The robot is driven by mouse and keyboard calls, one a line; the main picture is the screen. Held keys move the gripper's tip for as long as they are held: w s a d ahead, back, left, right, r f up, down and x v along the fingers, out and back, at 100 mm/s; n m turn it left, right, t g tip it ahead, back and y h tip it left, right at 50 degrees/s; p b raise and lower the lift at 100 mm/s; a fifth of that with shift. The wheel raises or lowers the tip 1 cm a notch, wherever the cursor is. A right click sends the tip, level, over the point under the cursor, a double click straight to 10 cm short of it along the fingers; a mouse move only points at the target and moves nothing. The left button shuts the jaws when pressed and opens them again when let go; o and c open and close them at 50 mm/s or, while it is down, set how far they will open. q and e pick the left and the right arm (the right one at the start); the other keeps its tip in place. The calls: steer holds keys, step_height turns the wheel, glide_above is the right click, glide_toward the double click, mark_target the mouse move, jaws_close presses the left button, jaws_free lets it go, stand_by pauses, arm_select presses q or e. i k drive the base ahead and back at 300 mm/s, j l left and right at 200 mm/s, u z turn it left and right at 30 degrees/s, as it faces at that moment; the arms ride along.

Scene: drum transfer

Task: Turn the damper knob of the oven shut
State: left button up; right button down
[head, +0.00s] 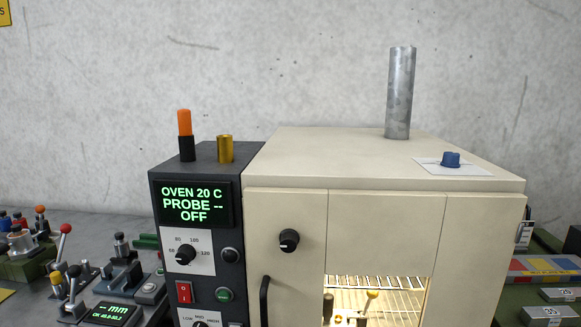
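The cream oven (300,155) stands in the middle and right of the head view. A blue knob (451,159) sits on a pale plate (440,169) on the oven's top, near the right front corner. A black knob (289,240) with a white pointer mark is on the oven's front. No label that I can read says which one is the damper knob, and I cannot tell how far either is turned. A grey metal pipe (400,95) rises from the top. Neither of my grippers is in view.
The dark control box (215,157) left of the oven carries a display (193,205) reading OVEN 20 C, PROBE --, OFF, and an orange-capped post (185,123) and brass cylinder (225,149) on top. A black handle (264,300) stands out in front. Fixtures crowd both sides.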

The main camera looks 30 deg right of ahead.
mark_target(451, 160)
steer(key=z, duration=1.75)
steer(key=l+u, duration=0.3)
steer(key=l, duration=0.15)
